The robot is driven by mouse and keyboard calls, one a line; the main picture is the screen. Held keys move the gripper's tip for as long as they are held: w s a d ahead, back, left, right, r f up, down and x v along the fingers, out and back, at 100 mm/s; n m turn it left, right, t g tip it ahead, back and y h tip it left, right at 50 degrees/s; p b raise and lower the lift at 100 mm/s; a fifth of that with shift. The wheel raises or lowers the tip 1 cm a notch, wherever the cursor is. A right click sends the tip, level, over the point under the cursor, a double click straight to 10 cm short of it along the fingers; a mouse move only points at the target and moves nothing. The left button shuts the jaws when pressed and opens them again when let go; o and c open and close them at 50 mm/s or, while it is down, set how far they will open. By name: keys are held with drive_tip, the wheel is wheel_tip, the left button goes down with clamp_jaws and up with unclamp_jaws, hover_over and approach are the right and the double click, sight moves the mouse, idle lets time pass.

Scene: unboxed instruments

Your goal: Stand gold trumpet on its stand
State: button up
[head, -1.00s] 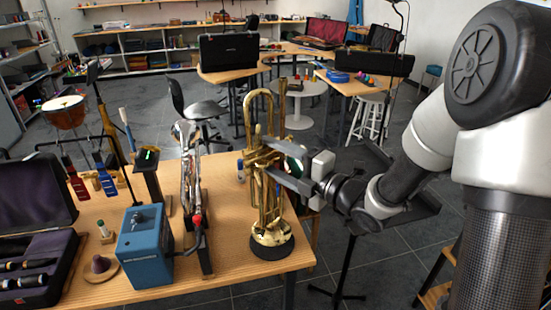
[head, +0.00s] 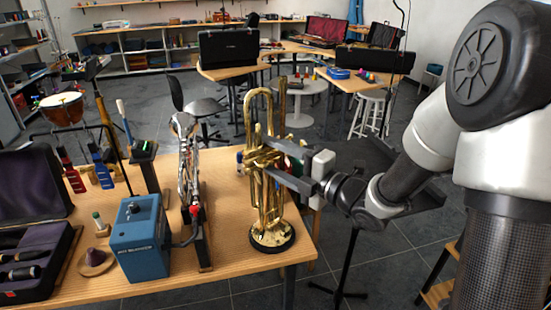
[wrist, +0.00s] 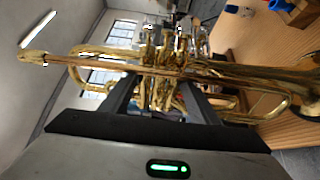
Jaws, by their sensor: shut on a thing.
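The gold trumpet (head: 265,160) is upright near the right front corner of the table, with its bell (head: 272,234) down and tubing up. My gripper (head: 281,172) comes in from the right and is shut on its middle, around the valve section. In the wrist view, the trumpet (wrist: 150,68) lies across the picture between both fingers (wrist: 158,95). A dark round base (head: 290,243), seemingly the stand, shows as a rim around and under the bell. The bell hides most of it, and I cannot tell whether they touch.
Left of the trumpet, a silver instrument (head: 186,160) stands on a dark support, with a blue box (head: 140,240) beside it. An open case (head: 35,265) is at far left. The wooden table's (head: 225,255) right edge is close to the trumpet.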

drive_tip(key=shift+f+b, duration=0.35)
drive_tip(key=shift+b, duration=0.45)
drive_tip(key=o, duration=1.4)
drive_tip(key=shift+o, duration=1)
drive_tip(key=shift+f, duration=0.2)
drive_tip(key=v, duration=1.7)
drive_tip(key=shift+d+r, duration=0.15)
drive_tip(key=shift+d, duration=0.05)
drive_tip(key=shift+s, duration=0.1)
